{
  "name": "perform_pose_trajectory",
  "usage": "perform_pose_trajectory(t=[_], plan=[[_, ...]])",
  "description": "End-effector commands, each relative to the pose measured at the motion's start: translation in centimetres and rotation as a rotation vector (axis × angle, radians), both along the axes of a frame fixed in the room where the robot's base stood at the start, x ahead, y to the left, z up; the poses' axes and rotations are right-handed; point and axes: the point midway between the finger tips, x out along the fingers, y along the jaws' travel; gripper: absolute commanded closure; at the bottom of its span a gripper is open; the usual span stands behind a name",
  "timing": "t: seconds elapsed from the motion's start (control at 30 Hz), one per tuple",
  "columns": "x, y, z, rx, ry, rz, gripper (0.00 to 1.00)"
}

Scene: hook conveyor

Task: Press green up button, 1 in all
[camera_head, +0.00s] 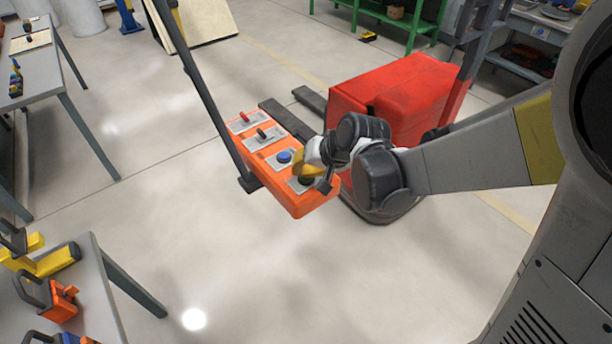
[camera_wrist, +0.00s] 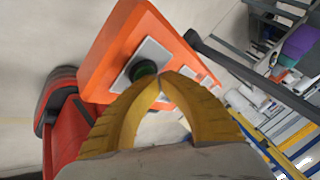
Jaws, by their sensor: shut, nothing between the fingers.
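The orange control box (camera_head: 292,205) hangs on a dark post and carries a row of controls on grey plates. The green button (camera_wrist: 143,71) is round, in a black collar, on the plate at the box's near end. In the head view the green button (camera_head: 303,181) looks dark and is partly covered by my gripper. My gripper (camera_wrist: 163,78) has yellow curved fingers, shut with tips together and nothing between them. The tips appear just beside the green button in the wrist view; I cannot tell whether they touch it. In the head view my gripper (camera_head: 302,168) is over the box's near end.
A blue button (camera_head: 284,156), a black switch (camera_head: 261,133) and a red switch (camera_head: 244,117) sit farther along the box. The dark post (camera_head: 205,95) rises beside it. A red pallet truck (camera_head: 395,92) stands behind.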

Motion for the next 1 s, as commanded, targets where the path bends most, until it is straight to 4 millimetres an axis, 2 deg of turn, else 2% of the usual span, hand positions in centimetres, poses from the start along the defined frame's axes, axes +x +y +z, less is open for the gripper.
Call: perform_pose_trajectory(t=[0.17, 0.47, 0.83, 1.0], plan=[[0.0, 0.0, 0.2, 0.000, 0.001, 0.000, 1.00], [0.0, 0.0, 1.7, 0.000, 0.000, 0.000, 1.00], [0.0, 0.0, 1.8, 0.000, 0.000, 0.000, 1.00], [0.0, 0.0, 2.9, 0.000, 0.000, 0.000, 1.00]])
